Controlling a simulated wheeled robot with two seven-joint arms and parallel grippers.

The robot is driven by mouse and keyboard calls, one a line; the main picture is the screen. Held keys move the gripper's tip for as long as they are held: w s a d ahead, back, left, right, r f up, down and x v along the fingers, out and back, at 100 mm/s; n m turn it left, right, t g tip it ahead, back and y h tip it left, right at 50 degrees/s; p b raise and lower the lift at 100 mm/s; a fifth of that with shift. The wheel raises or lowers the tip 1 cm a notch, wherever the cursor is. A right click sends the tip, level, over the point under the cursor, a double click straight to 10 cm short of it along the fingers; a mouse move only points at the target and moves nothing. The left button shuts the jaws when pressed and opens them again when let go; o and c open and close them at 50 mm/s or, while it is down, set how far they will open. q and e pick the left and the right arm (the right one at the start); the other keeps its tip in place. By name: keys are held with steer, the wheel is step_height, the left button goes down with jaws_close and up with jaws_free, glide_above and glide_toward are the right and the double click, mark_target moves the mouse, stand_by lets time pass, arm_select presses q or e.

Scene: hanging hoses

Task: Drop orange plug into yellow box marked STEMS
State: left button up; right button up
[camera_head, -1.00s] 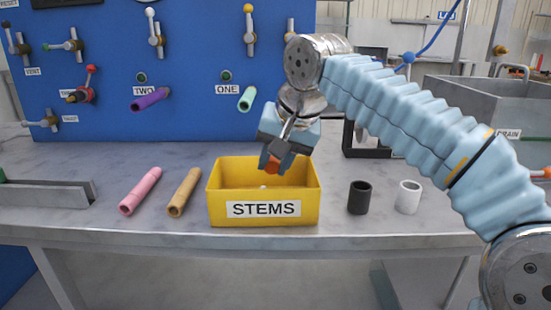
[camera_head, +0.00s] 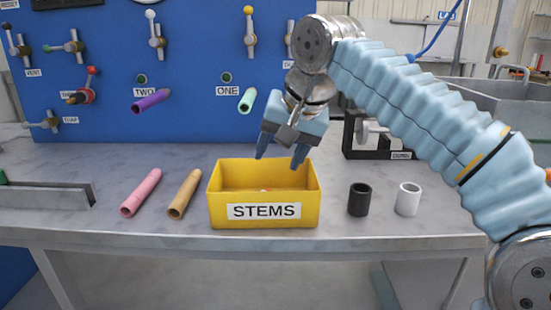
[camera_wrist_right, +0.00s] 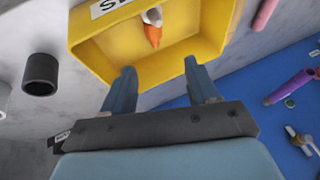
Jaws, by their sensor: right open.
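The yellow box (camera_head: 222,212) marked STEMS stands on the workbench near its front edge; it also shows in the right wrist view (camera_wrist_right: 205,45). The orange plug (camera_wrist_right: 153,35) lies inside the box, beside or touching a white piece (camera_wrist_right: 152,15). In the head view only a small bit of orange shows over the box's front wall. My right gripper (camera_head: 281,160) is open and empty above the box's back part; its two spread fingers also show in the right wrist view (camera_wrist_right: 162,85). My left gripper is not in view.
Pink (camera_head: 141,192) and tan (camera_head: 184,193) tubes lie left of the box. Black (camera_head: 359,199) and white (camera_head: 408,199) cups stand right of it. The blue panel (camera_head: 190,60) behind carries valves, a purple tube (camera_head: 151,101) and a mint tube (camera_head: 247,100).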

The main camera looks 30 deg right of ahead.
steer(key=p+v, duration=0.2)
steer(key=v, duration=0.8)
steer(key=shift+r+p, duration=0.3)
steer(key=shift+r, duration=0.05)
steer(key=shift+s, duration=0.15)
